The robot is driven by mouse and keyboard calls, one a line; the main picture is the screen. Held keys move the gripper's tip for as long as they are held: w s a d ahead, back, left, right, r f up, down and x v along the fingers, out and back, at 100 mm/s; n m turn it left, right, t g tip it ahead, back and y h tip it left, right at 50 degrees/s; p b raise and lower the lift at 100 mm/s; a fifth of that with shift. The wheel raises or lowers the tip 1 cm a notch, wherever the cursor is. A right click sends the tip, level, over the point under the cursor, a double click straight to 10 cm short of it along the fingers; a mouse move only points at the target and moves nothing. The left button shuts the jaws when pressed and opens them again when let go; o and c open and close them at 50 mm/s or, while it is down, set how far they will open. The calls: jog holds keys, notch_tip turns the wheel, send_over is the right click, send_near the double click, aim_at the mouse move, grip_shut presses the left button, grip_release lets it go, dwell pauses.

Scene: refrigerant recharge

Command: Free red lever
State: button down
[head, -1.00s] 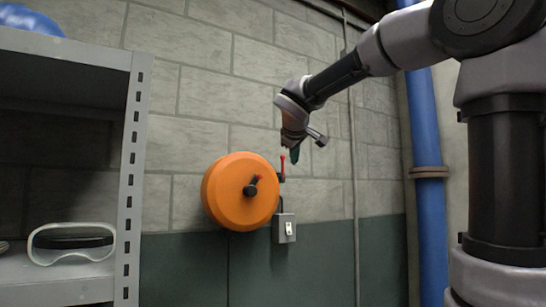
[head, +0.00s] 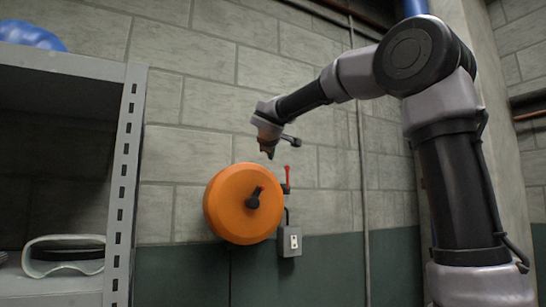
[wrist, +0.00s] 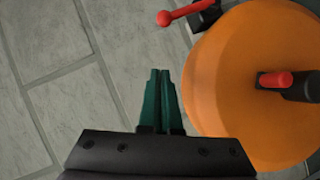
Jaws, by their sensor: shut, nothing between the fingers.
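A thin red lever (head: 287,177) stands upright on a dark mount at the right edge of a round orange drum (head: 228,205) on the wall. It also shows at the top of the wrist view (wrist: 185,14), beside the drum (wrist: 222,90). A black knob with a red tip (head: 253,202) sits at the drum's centre, its red part clear in the wrist view (wrist: 275,79). My gripper (head: 268,155) hangs above the drum's upper right edge, left of the lever and apart from it. Its green fingers (wrist: 159,73) are together and empty.
A grey switch box (head: 289,242) is on the wall below the lever. A grey shelf (head: 125,180) with goggles (head: 63,255) stands at the left. A thin conduit (head: 363,150) runs down the wall at right.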

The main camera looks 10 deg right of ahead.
aim_at(287, 179)
jog(key=x, duration=0.7)
jog(key=shift+d+f, duration=0.1)
jog(key=shift+d, duration=0.05)
jog(key=shift+s+d+f, duration=0.2)
jog(key=shift+s+d, duration=0.8)
jog(key=shift+d, duration=0.05)
jog(key=shift+d+f, duration=0.15)
jog(key=shift+f, duration=0.05)
jog(key=shift+s+d+f, duration=0.1)
jog(key=shift+s+d, duration=0.1)
jog(key=shift+d, duration=0.05)
jog(key=shift+w+d+m, duration=0.1)
jog(key=shift+d+m, duration=0.15)
jog(key=shift+m, duration=0.05)
